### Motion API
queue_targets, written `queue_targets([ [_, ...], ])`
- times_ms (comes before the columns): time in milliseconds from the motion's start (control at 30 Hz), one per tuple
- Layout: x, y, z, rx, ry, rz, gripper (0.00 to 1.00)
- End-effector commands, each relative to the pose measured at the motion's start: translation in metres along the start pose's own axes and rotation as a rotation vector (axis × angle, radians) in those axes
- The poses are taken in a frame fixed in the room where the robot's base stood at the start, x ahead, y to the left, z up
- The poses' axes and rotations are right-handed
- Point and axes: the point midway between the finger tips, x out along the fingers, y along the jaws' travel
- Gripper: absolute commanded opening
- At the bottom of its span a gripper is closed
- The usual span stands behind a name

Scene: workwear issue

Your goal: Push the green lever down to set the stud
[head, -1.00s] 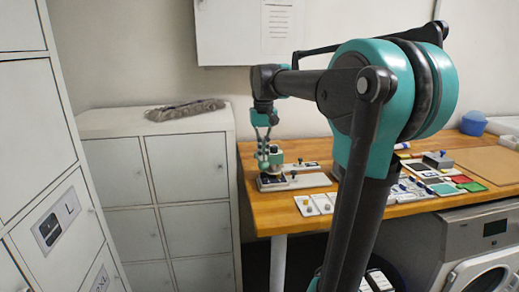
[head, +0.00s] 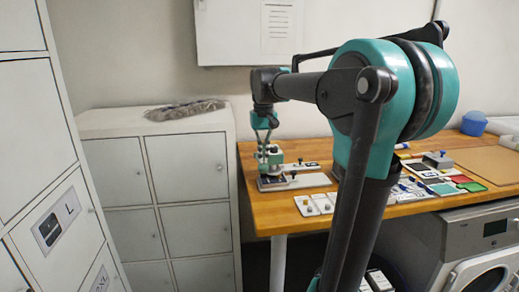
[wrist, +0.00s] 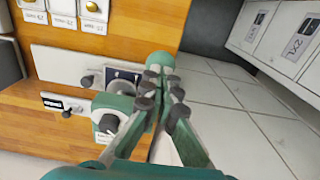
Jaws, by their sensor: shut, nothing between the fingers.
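The stud press (head: 272,160) stands on a light base at the left end of the wooden bench, partly behind my gripper in the head view. In the wrist view its pale green body (wrist: 108,114) has a white label. A green rounded part, apparently the lever's end (wrist: 160,61), shows just beyond my fingertips. My gripper (wrist: 164,98) is shut and empty, its dark finger pads close to that green part. I cannot tell whether they touch. In the head view my gripper (head: 263,140) points down over the press.
Small cards with knobs (head: 314,204) lie right of the press on the bench (head: 262,218). A small plate with a black knob (wrist: 65,104) lies beside the press. Grey lockers (head: 186,165) stand left of the bench, with a grey bundle on top.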

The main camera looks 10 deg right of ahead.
Motion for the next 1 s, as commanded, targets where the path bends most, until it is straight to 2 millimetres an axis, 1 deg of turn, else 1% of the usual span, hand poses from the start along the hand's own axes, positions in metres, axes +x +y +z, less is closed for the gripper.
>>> queue_targets([
  [1000, -0.065, 0.0, 0.0, 0.0, -0.001, 0.0, 0.0],
])
